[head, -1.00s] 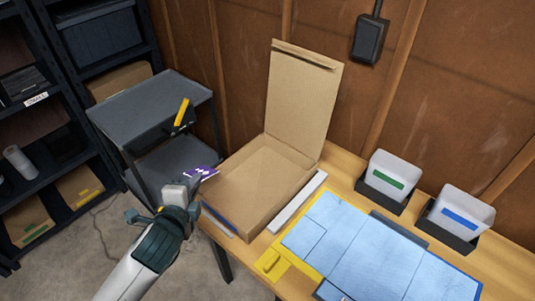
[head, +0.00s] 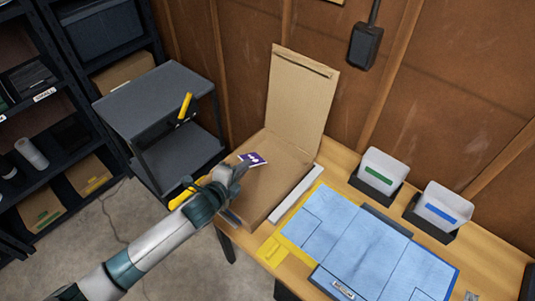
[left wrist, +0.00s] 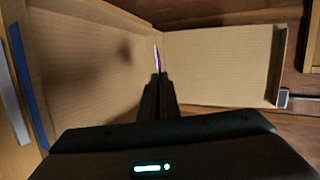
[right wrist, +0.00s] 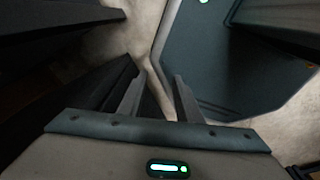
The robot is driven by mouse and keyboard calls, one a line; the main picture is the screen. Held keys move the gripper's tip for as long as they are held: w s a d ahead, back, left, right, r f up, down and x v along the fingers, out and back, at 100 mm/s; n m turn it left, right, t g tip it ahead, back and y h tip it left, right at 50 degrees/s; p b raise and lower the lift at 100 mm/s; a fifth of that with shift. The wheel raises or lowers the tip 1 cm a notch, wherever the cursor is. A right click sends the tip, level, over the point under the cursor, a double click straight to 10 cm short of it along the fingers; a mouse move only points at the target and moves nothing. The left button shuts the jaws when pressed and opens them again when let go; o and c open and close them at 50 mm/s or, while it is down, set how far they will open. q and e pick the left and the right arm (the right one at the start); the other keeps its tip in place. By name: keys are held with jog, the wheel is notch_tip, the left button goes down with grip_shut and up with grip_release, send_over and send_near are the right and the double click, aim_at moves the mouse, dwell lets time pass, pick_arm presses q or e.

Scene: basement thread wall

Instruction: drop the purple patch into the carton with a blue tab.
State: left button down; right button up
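The purple patch (head: 253,158), with white marks, is pinched in my left gripper (head: 240,168) above the inside of the open cardboard carton (head: 270,195). The left wrist view shows the patch edge-on (left wrist: 157,57) between the closed fingertips, with the carton's bare walls around it. A blue strip (left wrist: 28,85) runs along one carton edge in that view. The carton's lid (head: 300,95) stands up at the back. My arm hides part of the carton's near left side. My right gripper (right wrist: 158,97) is open and empty, away from the table.
Two white bins stand at the right, one with a green label (head: 378,174) and one with a blue label (head: 441,213). A light blue mat (head: 360,245) lies on the table. A grey cart (head: 150,95) and dark shelves (head: 75,120) stand at the left.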

pick_arm(q)
notch_tip(320, 180, down, 6)
jog(key=b, duration=0.6)
dwell(0.4)
jog(key=c, duration=2.4)
grip_release()
jog(key=shift+c, duration=0.2)
jog(key=o, duration=0.5)
jog(key=shift+s, duration=0.1)
